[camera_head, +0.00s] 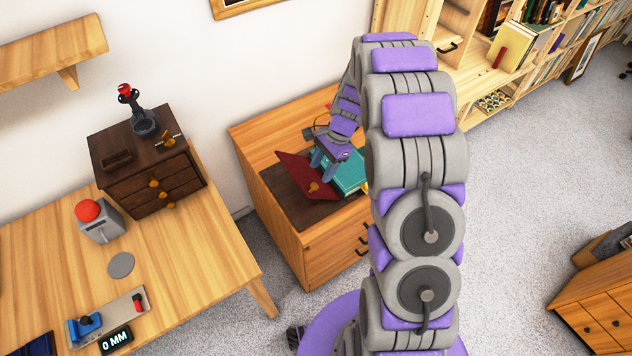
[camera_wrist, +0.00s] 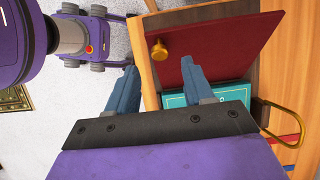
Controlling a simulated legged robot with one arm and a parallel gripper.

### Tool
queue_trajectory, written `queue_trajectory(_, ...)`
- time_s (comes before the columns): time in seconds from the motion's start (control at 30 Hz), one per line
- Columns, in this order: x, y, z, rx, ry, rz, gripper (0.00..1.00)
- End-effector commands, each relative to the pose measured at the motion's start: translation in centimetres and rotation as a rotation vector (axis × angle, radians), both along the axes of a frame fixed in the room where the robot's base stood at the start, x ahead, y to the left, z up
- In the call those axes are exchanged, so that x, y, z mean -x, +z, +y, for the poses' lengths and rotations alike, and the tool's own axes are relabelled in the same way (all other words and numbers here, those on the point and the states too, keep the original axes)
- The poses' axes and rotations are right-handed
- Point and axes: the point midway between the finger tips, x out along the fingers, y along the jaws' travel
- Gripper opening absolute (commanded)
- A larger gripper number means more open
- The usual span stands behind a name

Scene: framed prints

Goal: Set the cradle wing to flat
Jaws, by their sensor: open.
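The cradle wing is a dark red panel (camera_head: 297,172) with a brass knob (camera_head: 313,187). It appears tilted up from the dark brown cradle base (camera_head: 275,187) on a wooden cabinet. A teal book (camera_head: 350,172) lies on the cradle to the right of the wing. My gripper (camera_head: 323,160) is at the wing, pointing down, between it and the book. In the wrist view my gripper (camera_wrist: 160,72) is open and empty. The red wing (camera_wrist: 225,40) is beside and behind the right finger. Its knob (camera_wrist: 157,50) shows between the fingertips; contact cannot be told.
The cabinet (camera_head: 330,245) has drawers with dark handles. A brass loop (camera_wrist: 285,125) shows beside the book in the wrist view. A desk (camera_head: 190,250) with a small drawer chest (camera_head: 145,160) and a red-button box (camera_head: 98,220) stands left.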

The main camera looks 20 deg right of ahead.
Motion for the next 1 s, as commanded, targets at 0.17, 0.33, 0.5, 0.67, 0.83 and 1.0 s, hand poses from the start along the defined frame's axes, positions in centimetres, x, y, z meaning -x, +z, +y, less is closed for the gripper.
queue_trajectory(0.17, 0.4, -3.1, 1.1, 0.0, 0.001, 0.0, 0.52)
queue_trajectory(0.33, 0.5, -4.7, 1.7, 0.0, 0.0, -0.003, 0.52)
queue_trajectory(0.5, 0.6, -5.4, 2.0, 0.002, -0.001, -0.005, 0.52)
queue_trajectory(0.67, 0.6, -5.4, 2.0, 0.002, -0.001, -0.005, 0.52)
queue_trajectory(0.83, 0.6, -5.4, 2.0, 0.001, 0.0, -0.004, 0.44)
queue_trajectory(1.0, 0.6, -5.4, 2.0, 0.001, 0.0, -0.004, 0.28)
